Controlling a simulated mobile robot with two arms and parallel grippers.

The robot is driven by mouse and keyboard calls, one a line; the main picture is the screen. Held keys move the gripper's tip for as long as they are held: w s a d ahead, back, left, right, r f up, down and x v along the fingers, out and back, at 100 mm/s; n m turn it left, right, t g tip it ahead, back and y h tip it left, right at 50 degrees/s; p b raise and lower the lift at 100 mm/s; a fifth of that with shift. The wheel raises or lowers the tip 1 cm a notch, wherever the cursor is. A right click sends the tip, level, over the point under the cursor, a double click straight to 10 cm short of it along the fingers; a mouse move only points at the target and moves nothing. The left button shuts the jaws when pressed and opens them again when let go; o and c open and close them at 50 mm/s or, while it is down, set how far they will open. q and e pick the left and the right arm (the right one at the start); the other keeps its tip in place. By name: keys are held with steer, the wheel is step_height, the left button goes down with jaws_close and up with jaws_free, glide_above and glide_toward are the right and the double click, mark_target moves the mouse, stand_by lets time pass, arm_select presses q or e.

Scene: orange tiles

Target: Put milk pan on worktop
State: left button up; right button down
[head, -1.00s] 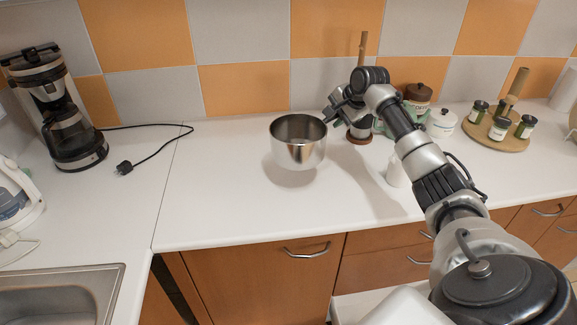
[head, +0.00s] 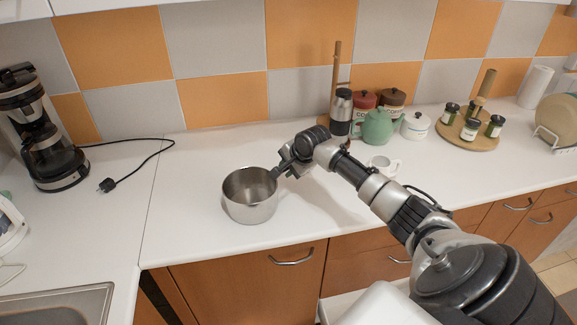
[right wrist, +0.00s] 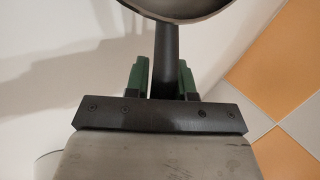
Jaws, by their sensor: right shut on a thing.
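The milk pan (head: 250,196) is a round steel pot, upright at the front middle of the white worktop (head: 195,210). It is on the worktop or very close above it; I cannot tell whether its base touches. My right gripper (head: 282,168) is at the pan's right side, shut on its handle. In the right wrist view, the dark handle (right wrist: 167,55) runs between the green fingertips of the gripper (right wrist: 163,80), with part of the pan's bowl (right wrist: 182,8) at the top edge. My left gripper is not in view.
A coffee maker (head: 40,135) with a cable stands left, above a sink (head: 60,305). Behind my right arm are a white mug (head: 383,166), a green teapot (head: 376,127) and canisters (head: 392,103). A round board (head: 468,133) holds jars. Worktop left of the pan is clear.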

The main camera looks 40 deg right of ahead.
steer(key=shift+r, duration=0.1)
steer(key=c, duration=1)
jaws_free()
steer(key=shift+o, duration=0.2)
steer(key=shift+s, duration=0.1)
steer(key=b+v, duration=0.1)
steer(key=v, duration=1.1)
